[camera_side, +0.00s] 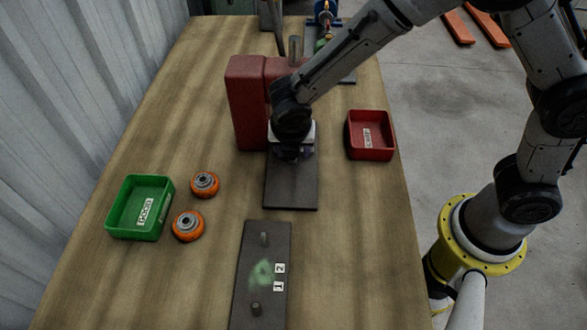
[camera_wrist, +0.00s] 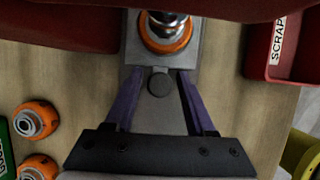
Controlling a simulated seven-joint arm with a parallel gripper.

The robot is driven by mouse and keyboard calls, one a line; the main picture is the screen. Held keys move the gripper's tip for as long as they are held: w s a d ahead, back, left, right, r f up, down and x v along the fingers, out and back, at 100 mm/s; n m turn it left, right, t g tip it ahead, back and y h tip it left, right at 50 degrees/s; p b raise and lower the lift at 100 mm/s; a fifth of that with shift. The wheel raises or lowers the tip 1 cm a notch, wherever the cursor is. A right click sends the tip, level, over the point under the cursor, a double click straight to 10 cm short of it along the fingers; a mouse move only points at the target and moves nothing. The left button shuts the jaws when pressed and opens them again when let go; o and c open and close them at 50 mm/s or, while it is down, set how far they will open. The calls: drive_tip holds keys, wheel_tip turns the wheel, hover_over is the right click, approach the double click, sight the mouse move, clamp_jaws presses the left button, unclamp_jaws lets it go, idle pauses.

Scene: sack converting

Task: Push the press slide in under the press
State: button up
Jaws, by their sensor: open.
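The red press (camera_side: 247,105) stands on the bench, and its red body also shows along the top of the wrist view (camera_wrist: 60,28). The grey press slide (camera_wrist: 203,45) carries an orange wheel with a metal hub (camera_wrist: 166,32), partly covered by the red edge of the press. A round dark knob (camera_wrist: 160,84) stands on the slide's near end. My gripper (camera_wrist: 160,78) is open, with one purple finger on each side of the knob; I cannot tell whether they touch it. In the side view my gripper (camera_side: 292,154) hides most of the slide above the dark base plate (camera_side: 290,190).
A green tray (camera_side: 122,233) and two orange wheels (camera_side: 204,184) (camera_side: 188,226) lie left. A red scrap tray (camera_side: 391,149) stands right of the press. A dark plate (camera_side: 252,300) with two posts and labels 1 and 2 lies in front.

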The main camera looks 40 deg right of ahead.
drive_tip(key=shift+w+d+r, duration=0.1)
drive_tip(key=shift+w+r, duration=0.1)
drive_tip(key=shift+r, duration=0.45)
drive_tip(key=shift+w+r, duration=0.15)
drive_tip(key=shift+r, duration=0.5)
drive_tip(key=shift+s+v, duration=0.15)
drive_tip(key=shift+v, duration=0.7)
drive_tip(key=shift+s+v, duration=0.15)
drive_tip(key=shift+v, duration=0.75)
drive_tip(key=s+d+r+m+t+y, duration=0.1)
drive_tip(key=s+d+r+m, duration=0.5)
drive_tip(key=m, duration=0.7)
drive_tip(key=s+d+r+m+t+y, duration=0.1)
drive_tip(key=s+d+r+m+y, duration=0.1)
drive_tip(key=s+d+r+m, duration=0.4)
drive_tip(key=s+d+m, duration=0.4)
drive_tip(key=s+m, duration=0.4)
drive_tip(key=shift+s+d+r, duration=0.2)
drive_tip(key=shift+s+r, duration=0.15)
drive_tip(key=shift+s, duration=0.05)
drive_tip(key=shift+w, duration=0.1)
